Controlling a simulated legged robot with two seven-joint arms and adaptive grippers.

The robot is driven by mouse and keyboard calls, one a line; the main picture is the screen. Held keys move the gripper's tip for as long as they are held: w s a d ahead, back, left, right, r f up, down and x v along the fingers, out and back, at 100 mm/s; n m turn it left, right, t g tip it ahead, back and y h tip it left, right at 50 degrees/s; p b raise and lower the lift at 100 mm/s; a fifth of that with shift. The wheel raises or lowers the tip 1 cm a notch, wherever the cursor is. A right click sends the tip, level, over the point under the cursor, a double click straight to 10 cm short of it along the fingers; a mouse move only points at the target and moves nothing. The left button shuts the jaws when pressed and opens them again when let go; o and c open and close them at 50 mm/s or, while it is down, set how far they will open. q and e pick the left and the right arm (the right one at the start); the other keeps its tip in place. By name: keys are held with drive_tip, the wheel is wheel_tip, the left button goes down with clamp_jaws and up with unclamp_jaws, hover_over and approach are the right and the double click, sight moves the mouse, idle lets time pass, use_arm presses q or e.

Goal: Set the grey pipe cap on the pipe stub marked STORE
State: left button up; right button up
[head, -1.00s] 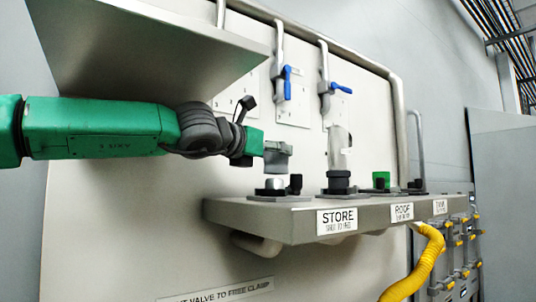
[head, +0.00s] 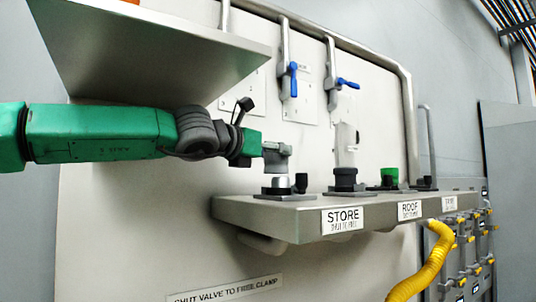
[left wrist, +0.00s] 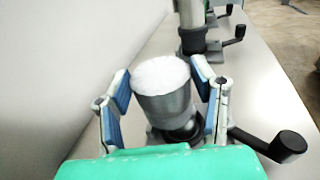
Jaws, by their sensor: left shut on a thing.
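The grey pipe cap (head: 277,158) is held by my left gripper (head: 264,150), which is shut on it. The cap is upright, directly over the short bright pipe stub (head: 277,184) behind the STORE sign (head: 342,219). The cap's lower edge is very close to the stub's top; I cannot tell whether they touch. In the left wrist view the cap (left wrist: 165,106) shows its pale round top between the blue-padded fingers (left wrist: 165,88). It hides most of the stub there; a dark clamp base (left wrist: 182,132) shows below it. My right gripper is not in view.
A black clamp handle (left wrist: 287,146) stands beside the stub. The ROOF stub carries a tall pale pipe (head: 346,145), and a green cap (head: 389,177) stands farther along the shelf (head: 290,214). A grey overhang (head: 150,50) is above my arm. A yellow hose (head: 428,262) hangs in front.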

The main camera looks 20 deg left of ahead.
sight(268, 163)
use_arm(q)
drive_tip(key=shift+d, duration=0.35)
drive_tip(key=shift+a+f, duration=0.15)
drive_tip(key=shift+a, duration=0.75)
drive_tip(key=shift+a+f+b, duration=0.35)
drive_tip(key=shift+a, duration=0.25)
drive_tip(key=shift+f, duration=0.1)
drive_tip(key=shift+s+d+f+b, duration=0.15)
drive_tip(key=shift+d+b, duration=0.25)
drive_tip(key=shift+d, duration=0.4)
drive_tip(key=shift+d+f, duration=0.1)
drive_tip(key=shift+d, duration=0.3)
drive_tip(key=shift+w+d, duration=0.25)
drive_tip(key=shift+d, duration=0.05)
drive_tip(key=shift+s+a, duration=0.1)
drive_tip(key=shift+a, duration=0.45)
drive_tip(key=shift+s+a+f, duration=0.1)
drive_tip(key=shift+f, duration=0.05)
drive_tip(key=shift+c, duration=0.5)
drive_tip(key=shift+d+f+b, duration=0.4)
drive_tip(key=shift+f+b, duration=0.1)
drive_tip(key=shift+b, duration=0.1)
drive_tip(key=shift+a, duration=0.1)
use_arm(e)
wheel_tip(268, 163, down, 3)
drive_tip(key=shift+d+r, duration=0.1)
use_arm(q)
drive_tip(key=shift+r, duration=0.2)
